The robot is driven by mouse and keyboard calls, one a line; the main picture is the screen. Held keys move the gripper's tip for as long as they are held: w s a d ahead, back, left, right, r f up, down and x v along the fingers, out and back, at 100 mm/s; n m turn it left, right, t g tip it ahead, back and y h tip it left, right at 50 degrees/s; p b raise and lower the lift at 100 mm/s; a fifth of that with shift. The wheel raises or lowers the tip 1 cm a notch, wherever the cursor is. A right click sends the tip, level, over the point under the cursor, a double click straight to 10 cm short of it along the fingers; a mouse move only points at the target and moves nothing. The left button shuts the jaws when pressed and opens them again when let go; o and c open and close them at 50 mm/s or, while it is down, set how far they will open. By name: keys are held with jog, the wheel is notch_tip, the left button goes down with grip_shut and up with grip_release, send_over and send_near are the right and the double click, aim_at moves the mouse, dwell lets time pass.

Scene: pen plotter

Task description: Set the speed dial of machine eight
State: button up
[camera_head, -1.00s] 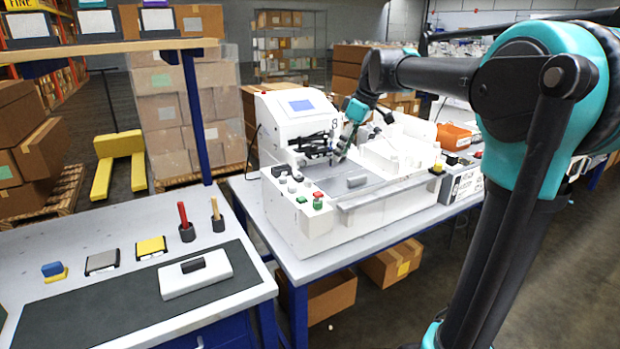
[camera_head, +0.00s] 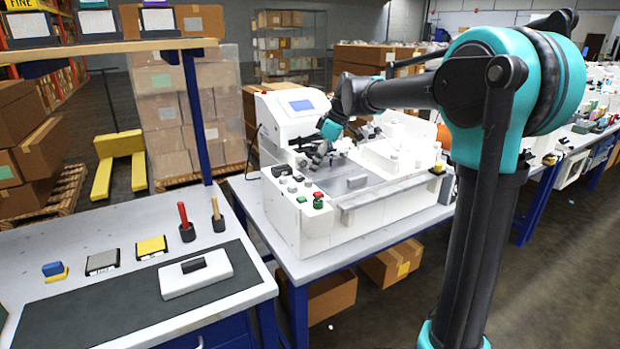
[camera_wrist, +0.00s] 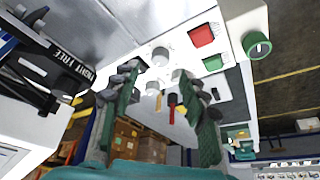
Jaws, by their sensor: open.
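Machine eight is the white pen plotter (camera_head: 330,232) on the middle table. Its control panel carries several small grey and white knobs (camera_head: 292,187) beside a green button (camera_head: 318,204) and a red button (camera_head: 318,195). I cannot tell which knob is the speed dial. My gripper (camera_head: 309,159) is over the panel's back part, near the knobs. In the wrist view my gripper (camera_wrist: 160,76) is open, its fingers on either side of a few knobs (camera_wrist: 160,56). It looks empty, and I cannot tell whether it touches a knob.
The plotter's dark pen carriage (camera_wrist: 55,75) is close left of my fingers in the wrist view. The upright housing with a screen (camera_head: 300,105) stands behind. A front table (camera_head: 75,230) holds a white box and a red-handled tool (camera_head: 185,222).

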aim_at(308, 180)
jog(key=shift+x, duration=2.65)
jog(key=shift+c, duration=0.3)
grip_shut()
